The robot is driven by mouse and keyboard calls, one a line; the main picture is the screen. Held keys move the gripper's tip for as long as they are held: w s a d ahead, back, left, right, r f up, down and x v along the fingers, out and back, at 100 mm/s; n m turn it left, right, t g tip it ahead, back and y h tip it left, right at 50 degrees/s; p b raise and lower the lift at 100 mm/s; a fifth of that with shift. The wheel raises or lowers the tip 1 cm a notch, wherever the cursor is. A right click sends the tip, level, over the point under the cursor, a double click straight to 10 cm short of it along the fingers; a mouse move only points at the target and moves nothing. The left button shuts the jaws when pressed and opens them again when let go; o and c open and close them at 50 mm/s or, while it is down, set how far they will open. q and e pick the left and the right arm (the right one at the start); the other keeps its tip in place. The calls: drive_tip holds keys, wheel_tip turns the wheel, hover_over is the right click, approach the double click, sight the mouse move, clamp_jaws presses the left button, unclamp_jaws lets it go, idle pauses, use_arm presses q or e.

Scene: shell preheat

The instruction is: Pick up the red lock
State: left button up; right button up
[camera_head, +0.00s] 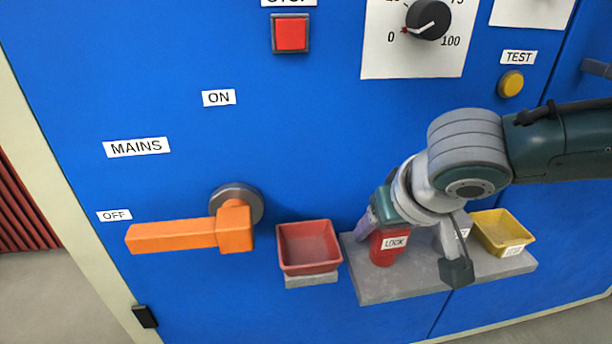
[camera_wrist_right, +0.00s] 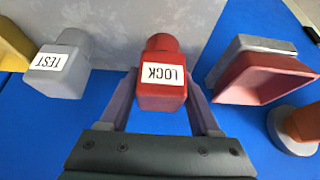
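The red lock (camera_head: 388,248), a red block with a white LOCK label, stands on a grey shelf (camera_head: 385,285) on the blue panel. It also shows in the right wrist view (camera_wrist_right: 160,92), between the two fingers. My right gripper (camera_head: 375,228) reaches in from the right in the head view and covers the lock's upper part. Its fingers are apart, one on each side of the lock in the right wrist view (camera_wrist_right: 160,100). They look open around it, very close to its sides; contact is hard to tell. My left gripper is not in view.
A grey block labelled TEST (camera_wrist_right: 62,72) stands beside the lock, mostly hidden in the head view. A red tray (camera_head: 309,247) is left of the shelf and a yellow tray (camera_head: 503,232) at its right. An orange MAINS handle (camera_head: 180,237) sticks out further left.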

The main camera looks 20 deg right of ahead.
clamp_jaws()
idle(0.4)
